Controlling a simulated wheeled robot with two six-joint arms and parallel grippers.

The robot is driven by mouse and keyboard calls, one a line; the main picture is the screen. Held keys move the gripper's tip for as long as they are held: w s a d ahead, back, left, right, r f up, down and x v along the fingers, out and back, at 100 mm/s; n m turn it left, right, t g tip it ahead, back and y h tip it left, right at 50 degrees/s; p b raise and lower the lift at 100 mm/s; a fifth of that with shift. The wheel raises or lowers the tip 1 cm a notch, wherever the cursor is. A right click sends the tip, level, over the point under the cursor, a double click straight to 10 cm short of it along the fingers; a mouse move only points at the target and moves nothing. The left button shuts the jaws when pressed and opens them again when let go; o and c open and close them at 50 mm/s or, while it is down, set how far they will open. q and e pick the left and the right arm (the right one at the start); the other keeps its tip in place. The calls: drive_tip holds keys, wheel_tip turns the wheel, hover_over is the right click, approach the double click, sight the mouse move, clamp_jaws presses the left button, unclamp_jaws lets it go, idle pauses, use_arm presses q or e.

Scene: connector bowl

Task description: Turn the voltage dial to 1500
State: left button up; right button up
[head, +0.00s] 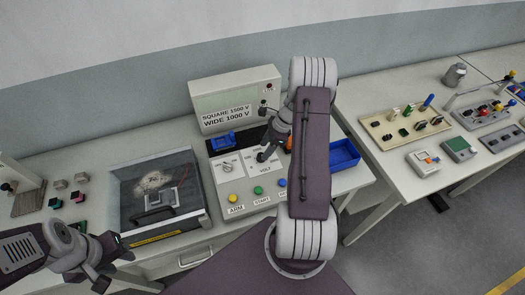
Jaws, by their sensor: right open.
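The control panel (238,197) stands at the table's middle, with two white dial plates. The left plate has a small knob (227,168). The right plate (257,182) is marked VOLT; its dial is mostly hidden by my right gripper (264,132), so its setting cannot be read. The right gripper is open, with a dark fingertip over the VOLT plate; contact cannot be told. A sign (227,114) behind reads SQUARE 1500 V and WIDE 1000 V. My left gripper (108,264) is low at the left, its fingers apart and empty, away from the panel.
Yellow ARM (233,199), green START (258,190) and blue (282,183) buttons line the panel's front. A glass-topped box (156,238) stands left of it. A blue tray (344,154) is at right. Small cubes lie far left. A second table (385,190) holds several devices.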

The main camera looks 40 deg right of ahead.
sight(261, 155)
drive_tip(key=shift+w+a+f, duration=0.1)
drive_tip(key=shift+a+f, duration=0.25)
drive_tip(key=shift+f, duration=0.3)
drive_tip(key=shift+a+f, duration=0.45)
drive_tip(key=shift+f, duration=0.15)
use_arm(q)
drive_tip(key=shift+s+a+r, duration=0.2)
drive_tip(key=shift+s+a, duration=0.05)
drive_tip(key=shift+s, duration=0.05)
drive_tip(key=shift+w, duration=0.1)
use_arm(e)
drive_tip(key=shift+w+d+f, duration=0.1)
drive_tip(key=shift+c, duration=0.2)
clamp_jaws()
